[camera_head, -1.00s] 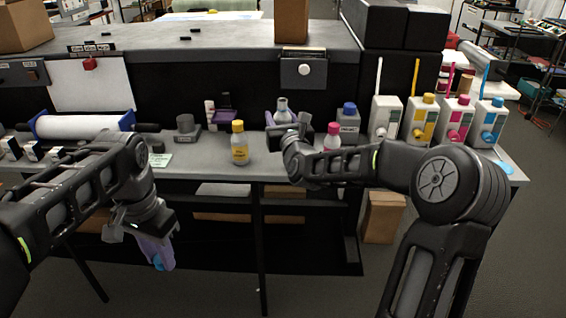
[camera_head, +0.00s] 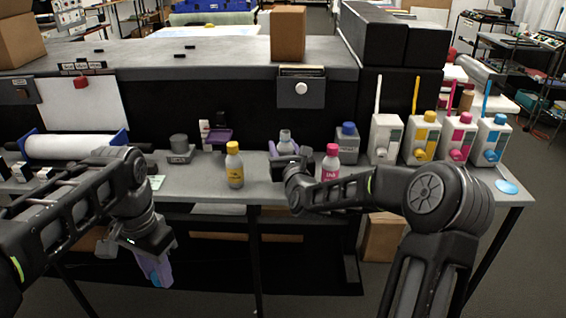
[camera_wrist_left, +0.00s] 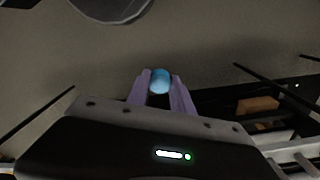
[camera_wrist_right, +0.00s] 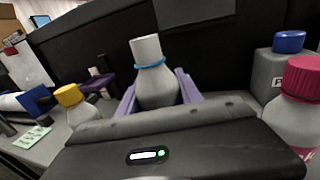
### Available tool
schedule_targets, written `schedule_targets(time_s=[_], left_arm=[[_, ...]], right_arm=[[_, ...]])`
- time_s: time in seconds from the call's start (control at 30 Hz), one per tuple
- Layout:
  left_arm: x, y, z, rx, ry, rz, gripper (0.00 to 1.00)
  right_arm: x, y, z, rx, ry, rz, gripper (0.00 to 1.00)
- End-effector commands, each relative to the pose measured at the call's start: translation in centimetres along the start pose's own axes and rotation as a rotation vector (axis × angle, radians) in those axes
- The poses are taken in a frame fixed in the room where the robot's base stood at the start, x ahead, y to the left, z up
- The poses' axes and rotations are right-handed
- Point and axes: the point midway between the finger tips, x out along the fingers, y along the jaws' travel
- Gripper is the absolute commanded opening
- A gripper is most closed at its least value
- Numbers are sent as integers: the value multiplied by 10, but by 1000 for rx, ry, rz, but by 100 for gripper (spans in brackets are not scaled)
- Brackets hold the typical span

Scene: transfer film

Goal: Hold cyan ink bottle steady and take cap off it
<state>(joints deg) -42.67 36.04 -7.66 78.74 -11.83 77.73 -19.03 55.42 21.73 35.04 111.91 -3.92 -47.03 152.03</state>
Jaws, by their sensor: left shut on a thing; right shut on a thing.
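The cyan ink bottle (camera_head: 285,141) is upright at the bench, with its pale neck bare and a cyan ring around it. In the right wrist view the bottle (camera_wrist_right: 155,82) stands between the purple fingers of my right gripper (camera_wrist_right: 158,97), which is shut on it. The light-blue cap (camera_wrist_left: 160,81) is between the fingertips of my left gripper (camera_wrist_left: 160,88), which is shut on it. In the head view my left gripper (camera_head: 158,272) points down in front of the bench, below its top and well away from the bottle. The bottle's base is hidden.
A yellow-capped bottle (camera_head: 234,166) stands left of the held bottle, and a magenta-capped bottle (camera_head: 331,161) close on its right. A blue-capped grey container (camera_head: 347,142) and several ink tanks (camera_head: 421,138) stand farther right. A light-blue disc (camera_head: 508,187) lies near the bench's right end.

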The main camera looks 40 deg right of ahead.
Motion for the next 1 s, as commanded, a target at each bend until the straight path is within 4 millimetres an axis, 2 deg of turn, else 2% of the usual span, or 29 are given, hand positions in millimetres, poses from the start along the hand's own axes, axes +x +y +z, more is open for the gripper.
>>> schedule_targets(time_s=[0.37,0.63,1.0], left_arm=[[0,0,0,0,0,0,0],[-1,0,0,0,0,0,0],[2,0,0,0,0,0,0]], right_arm=[[0,0,-6,0,-2,0,0],[0,1,-39,1,0,1,0],[0,0,-43,-1,-3,0,0]])
